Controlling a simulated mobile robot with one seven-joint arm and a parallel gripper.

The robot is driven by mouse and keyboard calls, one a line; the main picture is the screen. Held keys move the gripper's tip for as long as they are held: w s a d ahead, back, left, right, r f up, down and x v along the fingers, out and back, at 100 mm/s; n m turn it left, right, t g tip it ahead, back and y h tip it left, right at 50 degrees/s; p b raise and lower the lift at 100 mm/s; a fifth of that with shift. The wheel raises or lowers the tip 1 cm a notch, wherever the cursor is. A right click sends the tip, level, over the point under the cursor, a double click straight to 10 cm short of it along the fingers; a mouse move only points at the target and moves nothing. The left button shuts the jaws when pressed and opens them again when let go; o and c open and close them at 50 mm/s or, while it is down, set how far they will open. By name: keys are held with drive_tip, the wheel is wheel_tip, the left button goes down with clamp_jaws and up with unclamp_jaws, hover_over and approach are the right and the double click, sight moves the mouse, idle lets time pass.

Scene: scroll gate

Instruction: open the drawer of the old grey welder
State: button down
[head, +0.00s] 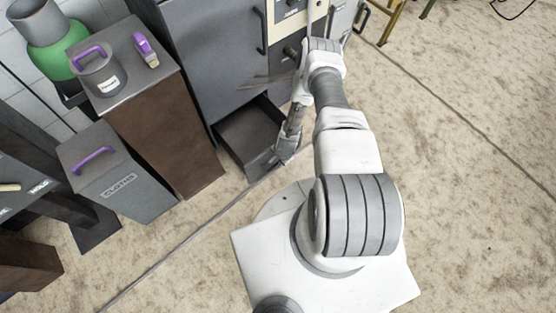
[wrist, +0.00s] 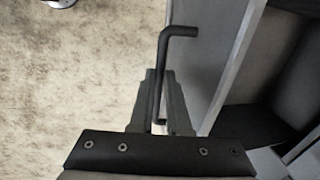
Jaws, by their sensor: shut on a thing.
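The old grey welder appears to be the tall dark grey cabinet (head: 212,55) at the top of the head view. Its low drawer (head: 247,135) stands pulled out from the base, and its dark inside shows. In the wrist view the drawer's grey front (wrist: 232,55) runs along the right, with the inside beyond it. A black bent bar handle (wrist: 178,32) stands off that front. My gripper (head: 287,149) is at the drawer's front corner in the head view. In the wrist view my gripper (wrist: 160,95) is shut around the handle's long part. The exact contact is partly hidden by the fingers.
A brown-sided cabinet (head: 165,130) stands left of the drawer, with a grey pot (head: 103,82) on top. A grey box labelled CLOTHS (head: 122,190) stands farther left. A panelled unit (head: 290,28) is right of the welder. The concrete floor (head: 470,190) to the right is clear.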

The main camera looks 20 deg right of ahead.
drive_tip(key=c, duration=0.9)
unclamp_jaws()
drive_tip(key=s+r+p, duration=0.1)
drive_tip(key=r+p, duration=0.1)
drive_tip(key=r, duration=0.3)
drive_tip(key=s+r+p, duration=0.1)
drive_tip(key=r+p, duration=0.1)
drive_tip(key=r, duration=0.4)
drive_tip(key=s+d+r+p, duration=0.1)
drive_tip(key=r, duration=0.5)
drive_tip(key=shift+p, duration=0.4)
drive_tip(key=shift+r, duration=0.1)
